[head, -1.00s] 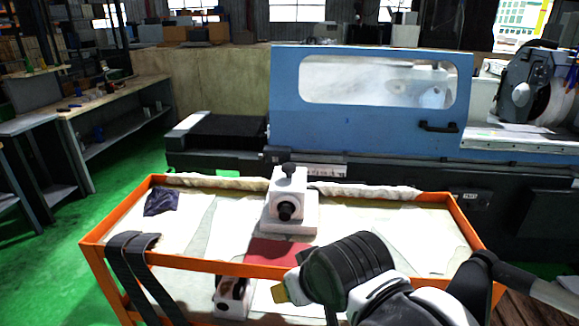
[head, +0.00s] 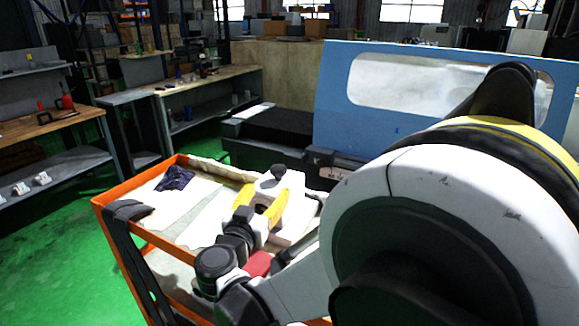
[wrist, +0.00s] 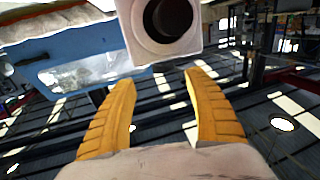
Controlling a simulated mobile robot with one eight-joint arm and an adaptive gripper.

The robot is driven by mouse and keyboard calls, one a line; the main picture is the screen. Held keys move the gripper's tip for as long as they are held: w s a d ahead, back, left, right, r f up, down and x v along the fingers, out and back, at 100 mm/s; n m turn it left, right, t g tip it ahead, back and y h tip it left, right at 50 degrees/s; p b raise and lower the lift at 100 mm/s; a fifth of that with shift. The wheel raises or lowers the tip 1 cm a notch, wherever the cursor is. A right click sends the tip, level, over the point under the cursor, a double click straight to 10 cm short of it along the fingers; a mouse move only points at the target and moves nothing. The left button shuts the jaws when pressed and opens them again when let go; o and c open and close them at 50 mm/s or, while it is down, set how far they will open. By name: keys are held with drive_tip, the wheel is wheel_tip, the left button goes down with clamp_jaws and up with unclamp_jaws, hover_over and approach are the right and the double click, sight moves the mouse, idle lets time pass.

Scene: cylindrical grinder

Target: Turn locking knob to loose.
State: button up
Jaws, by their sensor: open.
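A white block-shaped fixture (head: 289,183) stands on the orange cart. A black knob (head: 278,171) sits on its top. In the wrist view the fixture's white square face (wrist: 139,42) carries a dark round knob or opening (wrist: 168,18) at the top edge. I cannot tell which part is the locking knob. My gripper (head: 260,197) has yellow fingers, spread apart, in front of the fixture. In the wrist view my gripper (wrist: 160,78) is open and empty, with the dark round part beyond its fingertips. My gripper and wrist hide part of the fixture's front in the head view.
The orange cart (head: 118,195) has a raised rim and a dark cloth (head: 175,179) at its left. The blue machine (head: 335,110) stands behind. My arm covers much of the right side. Green floor is clear at left.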

sight(276, 176)
drive_tip(key=b+x, duration=0.2)
drive_tip(key=x, duration=0.8)
drive_tip(key=shift+w+a+b, duration=0.1)
drive_tip(key=shift+w+b, duration=0.2)
drive_tip(key=shift+w, duration=0.1)
drive_tip(key=c, duration=1.2)
